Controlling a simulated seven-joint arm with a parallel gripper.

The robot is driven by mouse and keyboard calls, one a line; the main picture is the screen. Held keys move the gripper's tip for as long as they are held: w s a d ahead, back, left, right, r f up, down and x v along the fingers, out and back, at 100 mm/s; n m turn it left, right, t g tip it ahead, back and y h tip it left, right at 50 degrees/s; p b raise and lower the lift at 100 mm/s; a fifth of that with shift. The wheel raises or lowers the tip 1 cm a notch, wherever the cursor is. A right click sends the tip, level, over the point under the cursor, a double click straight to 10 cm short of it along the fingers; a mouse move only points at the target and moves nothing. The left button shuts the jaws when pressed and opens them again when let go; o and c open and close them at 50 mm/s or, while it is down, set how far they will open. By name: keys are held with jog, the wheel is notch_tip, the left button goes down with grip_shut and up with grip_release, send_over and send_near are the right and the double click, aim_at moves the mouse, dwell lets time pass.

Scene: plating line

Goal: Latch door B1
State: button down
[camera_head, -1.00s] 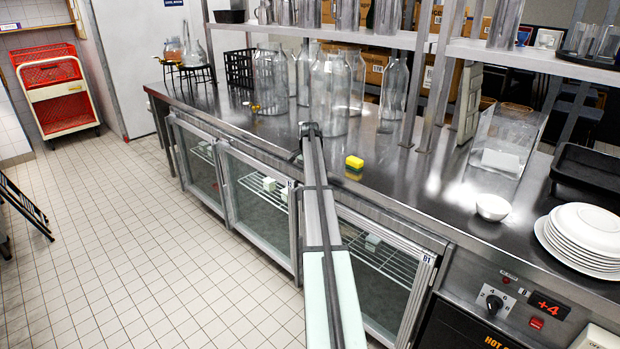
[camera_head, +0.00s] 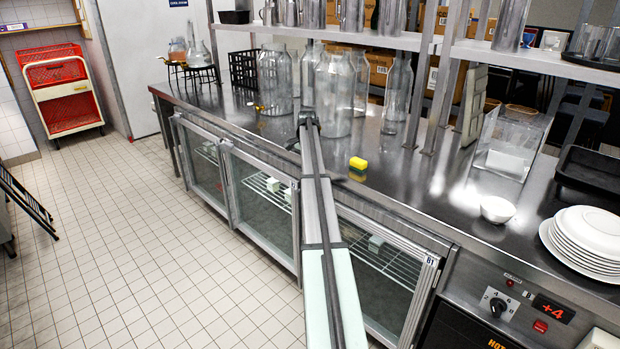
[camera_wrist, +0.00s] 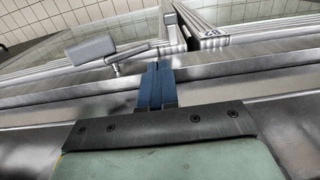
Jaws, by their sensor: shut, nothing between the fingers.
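Door B1 (camera_head: 385,275) is the rightmost glass door under the steel counter in the head view. Its B1 label (camera_head: 432,261) is at its upper right corner. I cannot tell whether the door sits flush. My arm crosses in front of its left part. In the wrist view my gripper (camera_wrist: 157,70) has its blue fingers shut and empty, over the metal front edge of the counter. A grey block-shaped handle (camera_wrist: 92,48) on a short pivot is just left of and beyond the fingertips, apart from them. Which door it belongs to is not clear. My gripper is hidden in the head view.
Glass bottles (camera_head: 335,92) stand behind my arm. Door frames (camera_wrist: 205,38) meet beyond the fingers.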

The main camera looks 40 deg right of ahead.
jog(key=w+r, duration=0.3)
jog(key=r, duration=0.4)
jog(key=shift+w+r, duration=0.15)
jog(key=shift+w, duration=0.05)
jog(key=w+a+f+n+g+h, duration=0.1)
jog(key=w+a+f, duration=0.2)
jog(key=a, duration=0.5)
jog(key=w+a+f+n, duration=0.1)
jog(key=w+a+f, duration=0.25)
jog(key=a, duration=0.45)
jog(key=s+d+r+g+h, duration=0.3)
jog(key=s+d+h, duration=0.3)
jog(key=s+h, duration=0.1)
jog(key=shift+s+r+h, duration=0.3)
jog(key=shift+h, duration=0.3)
